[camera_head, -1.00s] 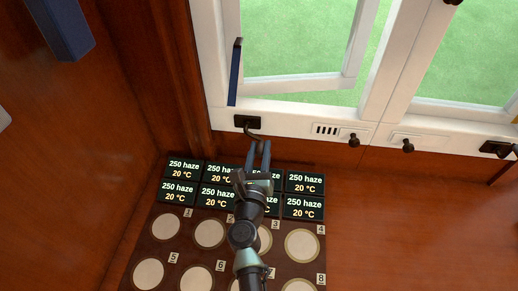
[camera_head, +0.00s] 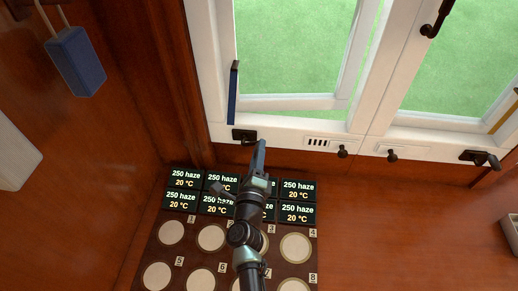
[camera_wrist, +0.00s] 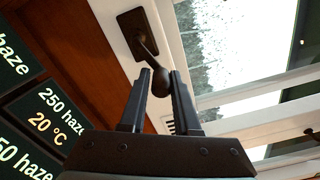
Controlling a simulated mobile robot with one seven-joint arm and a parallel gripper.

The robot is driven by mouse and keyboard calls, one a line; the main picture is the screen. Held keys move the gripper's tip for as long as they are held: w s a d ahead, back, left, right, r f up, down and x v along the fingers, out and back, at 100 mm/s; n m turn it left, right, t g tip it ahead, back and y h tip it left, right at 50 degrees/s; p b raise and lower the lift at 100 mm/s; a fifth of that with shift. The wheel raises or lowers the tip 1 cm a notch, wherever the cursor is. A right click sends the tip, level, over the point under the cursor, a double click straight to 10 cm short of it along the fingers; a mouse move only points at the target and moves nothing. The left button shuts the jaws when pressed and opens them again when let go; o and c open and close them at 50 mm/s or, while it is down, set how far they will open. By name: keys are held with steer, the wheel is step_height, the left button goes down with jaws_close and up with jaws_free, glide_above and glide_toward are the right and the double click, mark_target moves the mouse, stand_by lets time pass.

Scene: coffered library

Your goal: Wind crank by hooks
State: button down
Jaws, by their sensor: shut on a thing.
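The dark window crank (camera_head: 244,134) sits on the white sill under the left casement; its mounting plate (camera_wrist: 136,30) and thin arm show in the wrist view. The arm ends in a round dark knob (camera_wrist: 161,86). My gripper (camera_head: 259,148) reaches up to the crank. In the wrist view my gripper (camera_wrist: 162,78) is shut on the knob, one finger on each side. In the head view my fingers hide the knob. The left casement (camera_head: 290,103) stands ajar. Another crank (camera_head: 480,158) is on the sill at the right.
A blue hanging block (camera_head: 76,62) is at the upper left, and a blue strip (camera_head: 233,95) stands by the window frame. Below my arm is a panel with displays (camera_head: 298,190) and round pale discs (camera_head: 295,248).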

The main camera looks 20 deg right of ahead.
mark_target(245, 140)
steer(key=r+n+p, duration=0.2)
steer(key=shift+w+a+r+n, duration=0.15)
steer(key=shift+w+r+n, duration=0.15)
steer(key=shift+n, duration=0.1)
steer(key=shift+w+a+r+n+p, duration=0.3)
steer(key=shift+a+n+p, duration=0.55)
steer(key=shift+n, duration=1)
steer(key=shift+w+a+r+n+p, duration=0.2)
steer(key=shift+a+n+p, duration=0.6)
steer(key=shift+n, duration=1.1)
steer(key=shift+w+a+r+n+p, duration=0.3)
steer(key=shift+a+n+p, duration=0.5)
steer(key=shift+n, duration=1.05)
steer(key=shift+d+f, duration=0.1)
steer(key=shift+f, duration=0.05)
steer(key=c, duration=0.7)
jaws_free()
steer(key=shift+f, duration=0.25)
